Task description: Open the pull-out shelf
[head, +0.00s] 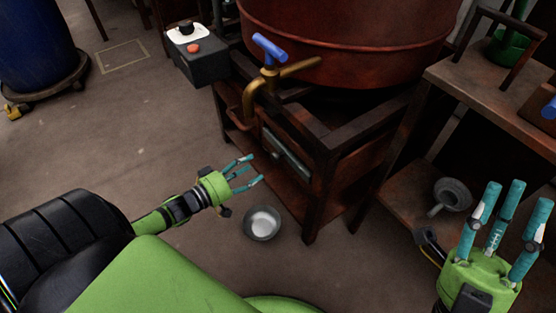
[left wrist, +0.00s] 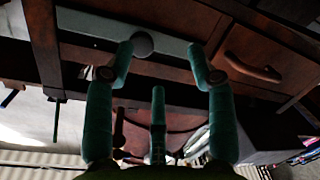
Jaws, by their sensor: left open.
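The pull-out shelf (head: 287,156) appears as a narrow grey-green front low in the dark wooden stand under the red vat. It looks about flush with the stand. In the left wrist view its pale teal front (left wrist: 90,24) crosses the top, with a round grey knob (left wrist: 143,44). My left gripper (head: 248,171) is open, in front of and slightly below the shelf front. In the left wrist view its fingers (left wrist: 160,60) are spread to either side of the knob; contact cannot be told. My right gripper (head: 517,194) is open and empty, at the lower right.
The red vat (head: 350,50) has a brass tap (head: 262,85) with a blue handle above the shelf. A metal bowl (head: 262,223) stands on the floor near my left gripper. A wooden bench (head: 465,90) stands at right.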

